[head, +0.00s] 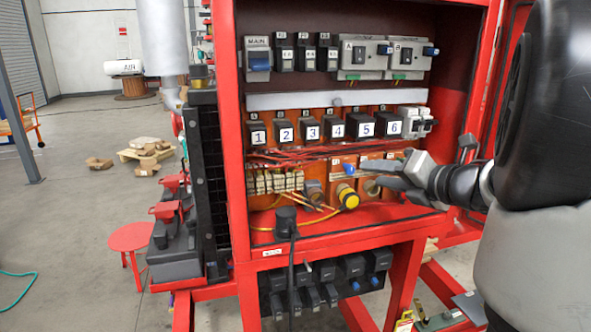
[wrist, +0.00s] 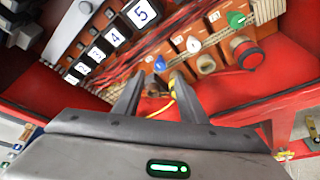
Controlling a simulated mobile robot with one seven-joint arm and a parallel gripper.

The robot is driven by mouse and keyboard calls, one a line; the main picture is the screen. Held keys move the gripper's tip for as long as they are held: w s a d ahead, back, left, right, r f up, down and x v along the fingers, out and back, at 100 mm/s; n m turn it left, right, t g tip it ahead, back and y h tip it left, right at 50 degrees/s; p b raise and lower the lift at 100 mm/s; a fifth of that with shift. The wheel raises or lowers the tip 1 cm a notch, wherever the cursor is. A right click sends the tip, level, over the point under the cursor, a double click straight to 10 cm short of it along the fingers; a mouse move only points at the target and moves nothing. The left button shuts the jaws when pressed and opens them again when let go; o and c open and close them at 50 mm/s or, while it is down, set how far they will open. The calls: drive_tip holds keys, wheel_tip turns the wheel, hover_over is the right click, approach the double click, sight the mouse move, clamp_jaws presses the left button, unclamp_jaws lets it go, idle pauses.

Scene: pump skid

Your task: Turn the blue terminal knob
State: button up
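The blue terminal knob (head: 349,170) sits on an orange terminal block low in the red cabinet, above a yellow button (head: 348,196). It also shows in the wrist view (wrist: 160,64), just past the fingertips and between them in the picture. My gripper (wrist: 158,77) is open, with a clear gap between its two fingers and nothing held. In the head view my gripper (head: 376,172) reaches in from the right, its tips close to the knob's right side. I cannot tell whether a finger touches the knob. The gripper hides the terminals to the right.
In the wrist view, a white knob (wrist: 194,44), a green knob (wrist: 237,20) and a red button (wrist: 248,56) lie to the right. Numbered breakers (head: 312,129) stand above. Loose red wires (head: 300,157) cross left of the knob. The red cabinet floor (head: 330,228) is below.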

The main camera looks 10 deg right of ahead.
sight(352, 170)
drive_tip(key=x, duration=0.8)
drive_tip(key=shift+w+a, duration=0.1)
drive_tip(key=shift+w, duration=0.25)
clamp_jaws()
